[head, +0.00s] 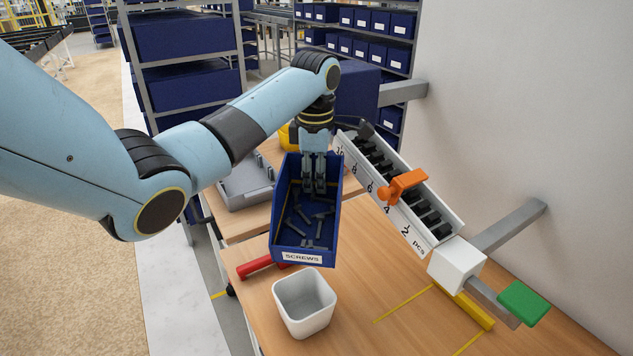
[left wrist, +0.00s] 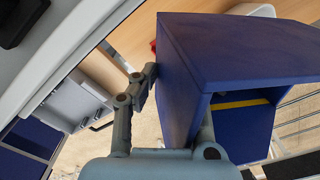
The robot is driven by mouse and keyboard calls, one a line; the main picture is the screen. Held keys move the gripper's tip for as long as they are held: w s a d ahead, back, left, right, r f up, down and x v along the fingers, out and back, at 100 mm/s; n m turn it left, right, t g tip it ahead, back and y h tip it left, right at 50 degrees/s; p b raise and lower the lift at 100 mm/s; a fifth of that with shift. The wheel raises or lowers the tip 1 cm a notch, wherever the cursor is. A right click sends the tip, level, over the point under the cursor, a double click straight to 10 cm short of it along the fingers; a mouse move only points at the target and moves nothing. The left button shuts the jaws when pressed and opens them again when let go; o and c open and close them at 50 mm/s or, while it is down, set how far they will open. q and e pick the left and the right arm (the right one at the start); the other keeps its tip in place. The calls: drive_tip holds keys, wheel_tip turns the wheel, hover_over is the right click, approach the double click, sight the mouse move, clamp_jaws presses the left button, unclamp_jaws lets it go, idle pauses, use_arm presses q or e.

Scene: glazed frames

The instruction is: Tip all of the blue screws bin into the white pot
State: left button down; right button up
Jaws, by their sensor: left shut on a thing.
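The blue screws bin (head: 277,226) hangs from my left gripper (head: 316,188) in the head view, its label facing front. Dark screws (head: 312,222) lie loose on its floor. The gripper is shut on the bin at its back end. The bin (left wrist: 240,50) also fills the upper right of the left wrist view, with one finger of my left gripper (left wrist: 150,85) along its side. The white pot (head: 304,303) stands upright on the wooden table, in front of and below the bin; its visible inside looks empty. My right gripper is not in view.
A red bar (head: 262,264) lies on the table left of the pot. A slanted numbered rack (head: 420,215) with an orange slider (head: 403,186) stands right of the bin. A green block (head: 523,303) is at the right.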

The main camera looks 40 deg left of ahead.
use_arm(q)
drive_tip(key=r+t, duration=0.1)
drive_tip(key=t+y, duration=0.1)
drive_tip(key=s+r+t+y, duration=0.1)
drive_tip(key=shift+d+r, duration=0.3)
drive_tip(key=shift+d, duration=0.1)
drive_tip(key=shift+s+d+r+t+y, duration=0.35)
drive_tip(key=shift+s+d+t+y, duration=0.05)
drive_tip(key=shift+s+t, duration=0.2)
drive_tip(key=shift+s+d+r+t+y, duration=0.3)
drive_tip(key=shift+s+d+t+y, duration=0.1)
drive_tip(key=shift+s+t, duration=0.15)
drive_tip(key=shift+s+d+r+t+y+b, duration=0.25)
drive_tip(key=shift+s+d+t+y+b, duration=0.1)
drive_tip(key=shift+s+t+y+b, duration=0.15)
drive_tip(key=shift+s+d+r+t+b, duration=0.25)
drive_tip(key=shift+s+d+t+b, duration=0.15)
drive_tip(key=shift+s+t+b, duration=0.25)
drive_tip(key=shift+s+d+r+t+y+b, duration=0.3)
drive_tip(key=shift+s+r+t+y+b, duration=0.3)
drive_tip(key=shift+b, duration=0.35)
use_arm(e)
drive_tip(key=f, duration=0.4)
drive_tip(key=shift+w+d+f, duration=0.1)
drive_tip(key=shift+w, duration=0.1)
use_arm(q)
drive_tip(key=shift+w, duration=0.15)
